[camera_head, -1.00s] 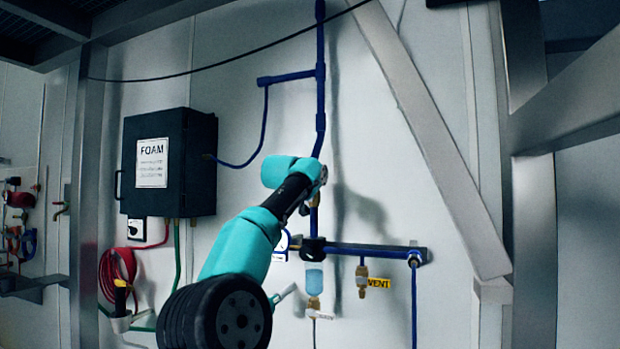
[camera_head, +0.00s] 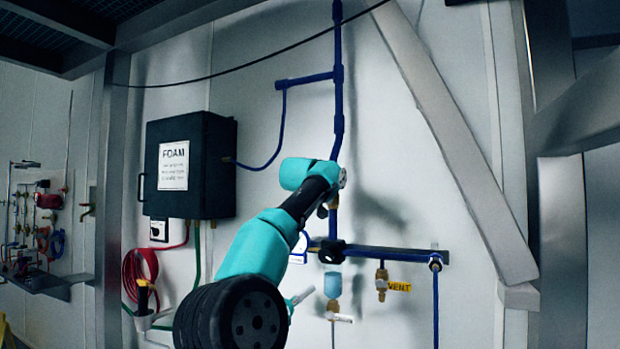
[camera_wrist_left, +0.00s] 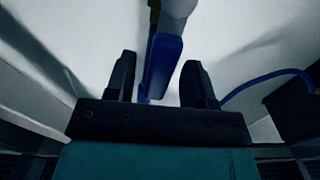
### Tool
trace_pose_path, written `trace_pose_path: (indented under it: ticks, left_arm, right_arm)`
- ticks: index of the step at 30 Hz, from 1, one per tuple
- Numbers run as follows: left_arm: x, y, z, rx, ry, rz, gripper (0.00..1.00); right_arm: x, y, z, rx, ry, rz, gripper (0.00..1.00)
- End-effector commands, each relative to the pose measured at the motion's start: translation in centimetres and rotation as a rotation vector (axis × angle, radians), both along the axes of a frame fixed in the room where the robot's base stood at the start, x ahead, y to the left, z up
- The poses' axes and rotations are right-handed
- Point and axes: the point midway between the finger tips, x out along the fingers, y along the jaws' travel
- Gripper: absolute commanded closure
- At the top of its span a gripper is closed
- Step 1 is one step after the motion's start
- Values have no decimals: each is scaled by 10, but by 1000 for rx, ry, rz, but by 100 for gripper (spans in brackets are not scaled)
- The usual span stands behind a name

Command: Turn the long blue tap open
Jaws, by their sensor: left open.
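A long flat blue bar, which looks like the blue tap's handle (camera_wrist_left: 164,62), shows in the left wrist view. My left gripper (camera_wrist_left: 159,72) is open, with one black finger on each side of the bar. A gap shows between the bar and each finger; I cannot tell how deep between them it sits. In the head view my teal arm crosses in front of the blue pipework (camera_head: 338,120), and I cannot make out the tap handle or the fingertips there. My right gripper is in neither view.
A dark FOAM box (camera_head: 190,165) hangs on the wall left of my arm. A grey diagonal beam (camera_head: 455,140) and a coiled red hose (camera_head: 140,272) flank the area.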

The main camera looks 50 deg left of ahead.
Motion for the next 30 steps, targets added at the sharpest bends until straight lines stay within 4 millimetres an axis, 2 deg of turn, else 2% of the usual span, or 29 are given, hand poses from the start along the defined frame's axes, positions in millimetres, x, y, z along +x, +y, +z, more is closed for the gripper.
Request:
trace_pose_path:
  ticks: [17, 30]
  left_arm:
    - [-49, -24, 0, 0, 0, -2, 51]
    - [-102, -50, 0, 0, -1, -2, 51]
  right_arm:
    - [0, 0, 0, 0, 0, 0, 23]
    - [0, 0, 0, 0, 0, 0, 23]
